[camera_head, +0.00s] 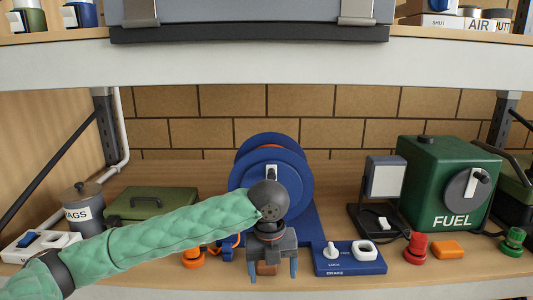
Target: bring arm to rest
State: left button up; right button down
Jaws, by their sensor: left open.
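My left arm, in a green quilted sleeve, comes in from the lower left. My left gripper (273,268) is at the centre, pointing down, with its two blue-tipped fingers apart. It hangs in front of a blue reel (296,178) and hides part of it. A small brownish thing shows between or behind the fingers; I cannot tell whether it is touched. My right gripper is not in view.
The shelf holds a blue switch panel (349,259), a green fuel box (437,180), a small lamp or screen (386,178), a red knob (415,247), a green case (150,201), a grey canister (82,207) and a white switch plate (38,245). An upper shelf (220,68) crosses above.

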pick_arm(q)
jog(key=s+d+f+n+t+h, duration=0.2)
jog(key=s+f+n+h, duration=0.45)
jog(key=f+n, duration=0.8)
jog(key=s+a+f+n+t+y, duration=0.1)
jog(key=s+a+f+n+y, duration=0.1)
jog(key=s+a+f+n, duration=0.5)
jog(key=s+a+f+n+y, duration=0.3)
jog(key=s+a+f+n, duration=0.15)
jog(key=s+a, duration=0.4)
jog(key=s+a+f+n+t+y, duration=0.1)
jog(key=s+a+f+n+y, duration=0.1)
jog(key=s+a+f+n, duration=0.6)
jog(key=d+f+m+g, duration=0.1)
jog(key=d+f+g, duration=0.1)
jog(key=f, duration=2.6)
jog(key=shift+d+g, duration=0.3)
jog(key=shift+d, duration=0.4)
